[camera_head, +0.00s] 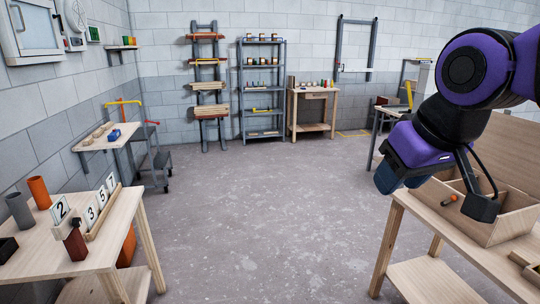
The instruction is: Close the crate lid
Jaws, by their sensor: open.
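A pale wooden crate (466,228) stands on the wooden table at the right. Its lid (508,146) is a flat wooden panel raised at the back, so the crate is open on top. My arm hides part of the lid and of the crate's inside. A small orange-and-dark piece (449,200) shows inside the crate. My gripper (388,181) is up and left of the crate, apart from lid and crate as far as I can see. It is open and appears empty; its fingers are partly hidden and dark.
The right table (418,211) has small wooden pieces (525,262) near the crate's right front. The left table (60,249) holds number cards, tubes and a dark box. Shelves and benches stand along the back wall. The grey floor (260,205) between the tables is clear.

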